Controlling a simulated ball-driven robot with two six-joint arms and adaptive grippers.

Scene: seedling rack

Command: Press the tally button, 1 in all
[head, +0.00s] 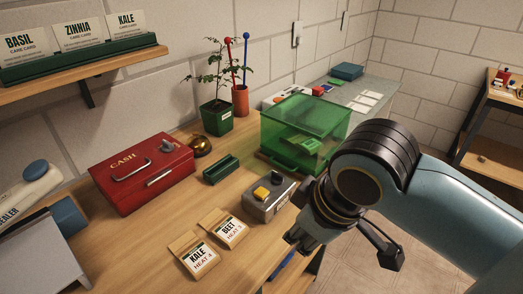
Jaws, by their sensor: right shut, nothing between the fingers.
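The tally counter (270,205) is a small grey box on the wooden table, with a yellow button (262,192) and a darker knob or part beside it on top. My right gripper (296,240) is shut and empty. It appears just right of and in front of the counter in the picture, with a visible gap between its fingertips and the yellow button. Its wrist hides part of the table edge. My left gripper is not in view.
A red cash box (143,180) stands left, near a brass bell (201,146) and green holder (221,169). A green translucent bin (305,130) stands behind the counter. Kale (194,257) and beet (224,229) packets lie in front.

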